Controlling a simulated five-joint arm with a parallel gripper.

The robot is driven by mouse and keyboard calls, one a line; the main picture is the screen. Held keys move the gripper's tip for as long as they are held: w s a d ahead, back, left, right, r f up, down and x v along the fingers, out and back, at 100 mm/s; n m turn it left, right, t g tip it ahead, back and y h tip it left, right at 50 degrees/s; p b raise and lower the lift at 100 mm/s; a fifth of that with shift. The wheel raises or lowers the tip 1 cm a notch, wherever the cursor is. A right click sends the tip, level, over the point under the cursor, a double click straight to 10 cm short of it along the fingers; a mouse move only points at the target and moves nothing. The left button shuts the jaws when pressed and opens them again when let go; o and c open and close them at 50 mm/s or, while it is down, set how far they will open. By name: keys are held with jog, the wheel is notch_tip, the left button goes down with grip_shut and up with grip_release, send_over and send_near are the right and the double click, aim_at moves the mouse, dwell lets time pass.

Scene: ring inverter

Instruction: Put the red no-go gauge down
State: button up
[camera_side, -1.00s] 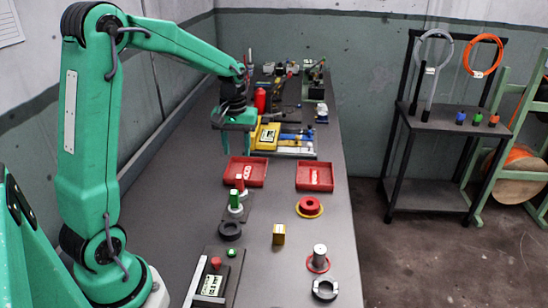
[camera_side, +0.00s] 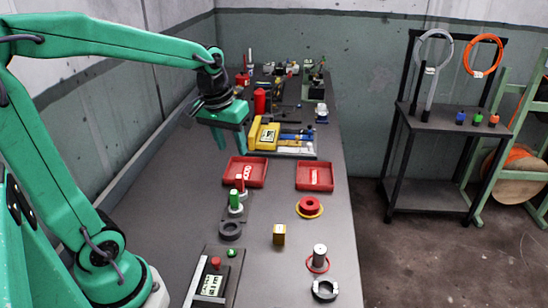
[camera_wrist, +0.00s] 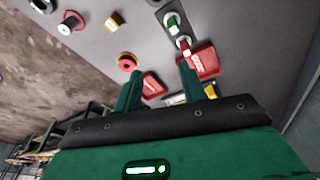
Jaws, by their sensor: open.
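The red no-go gauge (camera_side: 239,182) stands upright on the bench beside the green gauge (camera_side: 234,198), in what looks like a small dark stand with pale collars. Both gauges also show in the wrist view, the red one (camera_wrist: 184,45) just below the green one (camera_wrist: 173,27). My gripper (camera_side: 231,146) hangs above the bench, beyond the gauges and over the area behind the left red tray. Its two fingers are apart with nothing between them. In the wrist view my gripper (camera_wrist: 160,72) is also open and empty, clear of the red gauge.
Two red trays, left (camera_side: 246,173) and right (camera_side: 314,176), lie beyond the gauges. A yellow device (camera_side: 265,136) sits close to my gripper.

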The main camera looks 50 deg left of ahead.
jog(key=s+d+r+m+t, duration=0.1)
jog(key=s+d+m+t, duration=0.2)
jog(key=s, duration=0.7)
jog(key=shift+s+d+r+m+h, duration=0.15)
jog(key=shift+d+r+m+h, duration=0.15)
jog(key=shift+d+m, duration=1.15)
